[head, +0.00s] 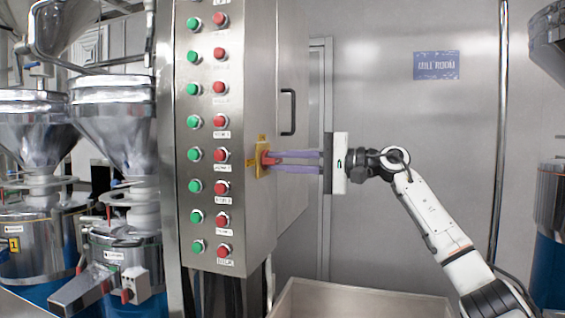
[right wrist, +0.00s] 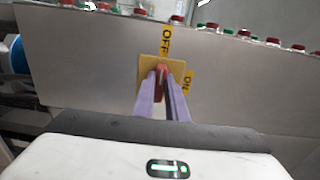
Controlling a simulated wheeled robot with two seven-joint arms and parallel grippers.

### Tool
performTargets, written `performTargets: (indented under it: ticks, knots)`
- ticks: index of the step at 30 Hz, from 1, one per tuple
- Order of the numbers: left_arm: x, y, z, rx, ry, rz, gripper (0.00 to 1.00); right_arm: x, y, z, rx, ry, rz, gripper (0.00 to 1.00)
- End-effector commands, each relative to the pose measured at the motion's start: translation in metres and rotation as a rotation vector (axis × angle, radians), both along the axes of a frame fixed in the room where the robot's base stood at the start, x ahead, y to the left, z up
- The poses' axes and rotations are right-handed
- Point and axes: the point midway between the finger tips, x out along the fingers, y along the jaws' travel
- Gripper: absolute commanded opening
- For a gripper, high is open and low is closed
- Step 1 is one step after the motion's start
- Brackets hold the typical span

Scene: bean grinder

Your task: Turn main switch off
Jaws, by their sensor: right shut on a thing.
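The main switch is a red knob (head: 266,160) on a yellow plate (head: 261,172), on the side face of the steel control cabinet. In the right wrist view the red knob (right wrist: 161,81) stands roughly upright, in line with the OFF label (right wrist: 166,40) above it; the ON label (right wrist: 187,82) is to the right of the plate. My right gripper (head: 275,158) reaches in from the right, its purple fingers shut on the knob, one on each side. The fingers partly hide the knob. My left gripper is not in view.
Rows of green buttons (head: 194,122) and red buttons (head: 220,121) run down the cabinet front, left of the switch. A dark door handle (head: 288,112) is on the cabinet side above my gripper. A pale bin (head: 360,300) stands below. Steel hoppers (head: 112,100) are at left.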

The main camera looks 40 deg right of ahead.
Motion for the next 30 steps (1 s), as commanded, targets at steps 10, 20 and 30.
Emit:
performTargets:
  ticks: [10, 20, 30]
  knots:
    - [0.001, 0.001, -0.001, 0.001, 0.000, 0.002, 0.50, 0.000, 0.000, 0.000, -0.003, 0.000, 0.000, 0.31]
    - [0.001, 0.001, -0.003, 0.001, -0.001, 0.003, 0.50, -0.003, -0.002, -0.001, -0.001, 0.000, -0.001, 0.31]
    - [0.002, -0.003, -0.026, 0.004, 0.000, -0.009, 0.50, -0.054, -0.029, -0.006, -0.004, 0.002, -0.004, 0.31]
